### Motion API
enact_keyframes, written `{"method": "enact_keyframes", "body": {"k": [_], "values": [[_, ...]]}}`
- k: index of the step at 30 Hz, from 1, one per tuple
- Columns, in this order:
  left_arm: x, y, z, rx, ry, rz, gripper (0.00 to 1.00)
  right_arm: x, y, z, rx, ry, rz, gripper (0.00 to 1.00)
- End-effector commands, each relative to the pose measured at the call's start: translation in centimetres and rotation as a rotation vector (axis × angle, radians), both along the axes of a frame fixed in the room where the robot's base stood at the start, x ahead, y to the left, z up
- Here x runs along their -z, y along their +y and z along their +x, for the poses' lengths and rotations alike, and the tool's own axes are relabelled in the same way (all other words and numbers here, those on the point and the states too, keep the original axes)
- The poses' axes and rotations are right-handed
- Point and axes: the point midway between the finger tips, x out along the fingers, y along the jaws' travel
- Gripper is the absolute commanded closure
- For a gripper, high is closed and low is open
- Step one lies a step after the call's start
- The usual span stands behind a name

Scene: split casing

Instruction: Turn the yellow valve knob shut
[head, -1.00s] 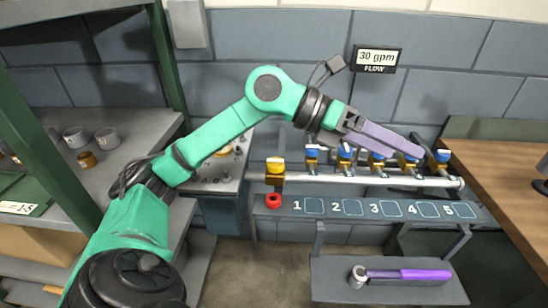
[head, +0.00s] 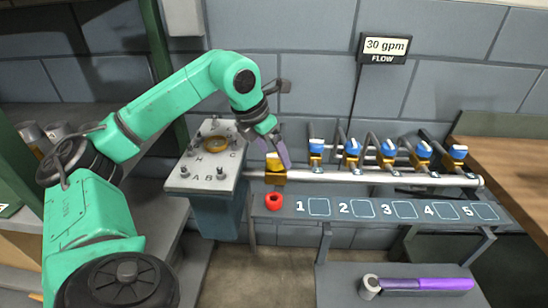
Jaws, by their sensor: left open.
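The yellow valve knob (head: 272,164) sits on a brass valve body at the left end of a horizontal pipe (head: 345,177). My left gripper (head: 280,158) is at the knob, its purple fingers pointing down. It is open, with one finger in front of the knob's right side; the other finger is mostly hidden. I cannot tell whether the fingers touch the knob. The flow sign (head: 385,47) above reads 30 gpm. My right gripper is not in view.
Several blue-knobbed valves (head: 352,147) line the pipe to the right, above a shelf numbered 1 to 5. A lettered panel (head: 207,165) stands at left. A purple-handled tool (head: 425,284) lies on the lower shelf.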

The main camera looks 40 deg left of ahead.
Motion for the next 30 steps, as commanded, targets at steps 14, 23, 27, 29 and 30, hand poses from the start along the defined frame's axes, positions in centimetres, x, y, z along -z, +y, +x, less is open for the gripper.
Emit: {"method": "enact_keyframes", "body": {"k": [14,23,27,29,30], "values": [[1.12,-0.09,0.48,0.000,-0.001,-0.001,0.52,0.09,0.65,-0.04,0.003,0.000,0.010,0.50],[1.10,-0.07,0.48,0.007,-0.001,-0.001,0.95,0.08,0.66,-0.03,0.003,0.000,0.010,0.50],[1.11,-0.03,0.48,0.033,0.000,-0.001,0.95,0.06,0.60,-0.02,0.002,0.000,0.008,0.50],[1.12,-0.02,0.48,0.054,0.000,-0.003,0.95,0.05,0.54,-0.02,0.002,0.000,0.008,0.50],[1.12,-0.02,0.49,0.071,0.000,-0.002,0.95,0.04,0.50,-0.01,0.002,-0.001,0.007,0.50]]}}
